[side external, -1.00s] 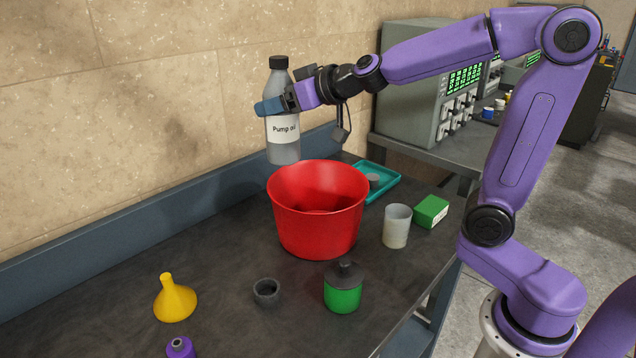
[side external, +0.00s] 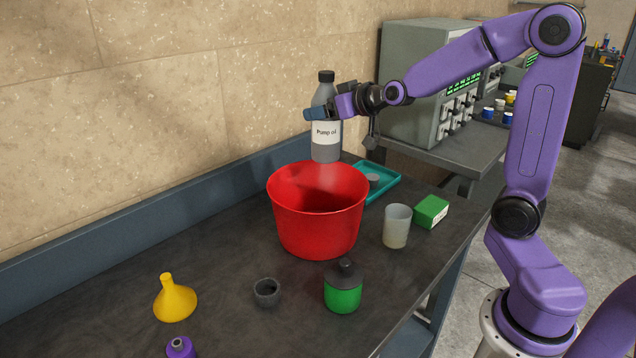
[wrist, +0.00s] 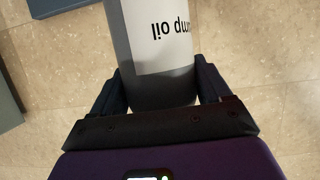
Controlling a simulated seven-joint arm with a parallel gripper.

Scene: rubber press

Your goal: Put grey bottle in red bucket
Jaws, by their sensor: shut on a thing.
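The grey bottle (side external: 326,152) has a black cap and a white "Pump oil" label, and is upright in the air. My gripper (side external: 318,114) is shut around its body from the side. The wrist view also shows the bottle (wrist: 158,88) between the two fingers of my gripper (wrist: 160,90). The red bucket (side external: 312,225) stands open on the dark bench. In the side view the bottle's base shows at the bucket's far rim; I cannot tell whether it is directly over the opening. The bucket's floor is not clearly visible.
A teal tray (side external: 388,178) lies behind the bucket. A translucent cup (side external: 396,228) and green box (side external: 431,211) stand to its right. A green bottle (side external: 343,293), grey ring-shaped cup (side external: 267,291), yellow funnel (side external: 174,300) and purple item (side external: 180,347) are in front.

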